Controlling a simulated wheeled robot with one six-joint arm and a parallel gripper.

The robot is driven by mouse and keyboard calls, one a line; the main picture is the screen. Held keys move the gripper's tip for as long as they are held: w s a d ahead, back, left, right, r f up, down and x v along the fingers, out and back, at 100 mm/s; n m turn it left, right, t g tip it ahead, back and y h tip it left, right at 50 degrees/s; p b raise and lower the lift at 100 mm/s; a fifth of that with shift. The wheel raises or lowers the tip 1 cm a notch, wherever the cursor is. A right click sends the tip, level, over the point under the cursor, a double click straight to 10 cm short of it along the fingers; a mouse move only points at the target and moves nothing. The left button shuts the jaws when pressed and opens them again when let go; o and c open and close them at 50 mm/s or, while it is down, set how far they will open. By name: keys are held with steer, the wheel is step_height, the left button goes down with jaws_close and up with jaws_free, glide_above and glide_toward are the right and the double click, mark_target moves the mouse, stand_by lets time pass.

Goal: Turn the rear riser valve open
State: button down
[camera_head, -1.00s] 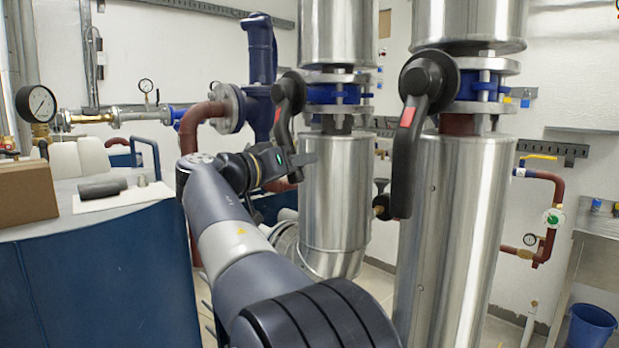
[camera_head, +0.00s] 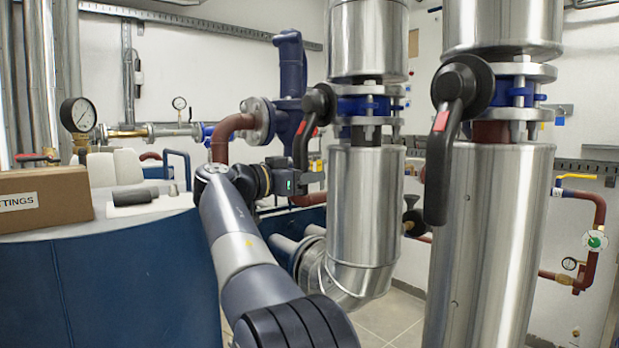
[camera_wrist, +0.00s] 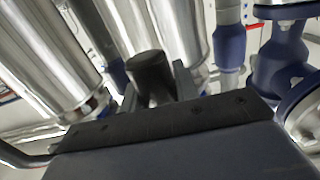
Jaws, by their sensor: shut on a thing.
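The rear riser valve on the farther, middle pipe has a black lever handle (camera_head: 304,138) with a red patch. The lever hangs down from its round hub, slightly tilted, beside the blue valve body (camera_head: 362,106). My gripper (camera_head: 306,178) is at the lever's lower end and shut on it. In the wrist view the dark lever end (camera_wrist: 150,78) sits between the two fingers of my gripper (camera_wrist: 157,88). In the head view the wrist partly hides the contact.
A nearer riser with a similar black lever (camera_head: 447,150) stands to the right. A blue tank with a cardboard box (camera_head: 45,200) and a dark cylinder (camera_head: 135,196) is at the left. A blue flanged pipe (camera_head: 290,75) is behind my gripper. Red pipework (camera_head: 598,215) is at the right.

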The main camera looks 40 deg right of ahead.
steer(key=shift+w, duration=0.1)
steer(key=c, duration=1.1)
jaws_free()
steer(key=a, duration=1.1)
steer(key=shift+s, duration=0.35)
steer(key=shift+d, duration=0.15)
steer(key=d, duration=1)
steer(key=shift+w+d, duration=0.25)
steer(key=shift+d, duration=0.15)
steer(key=shift+a, duration=0.1)
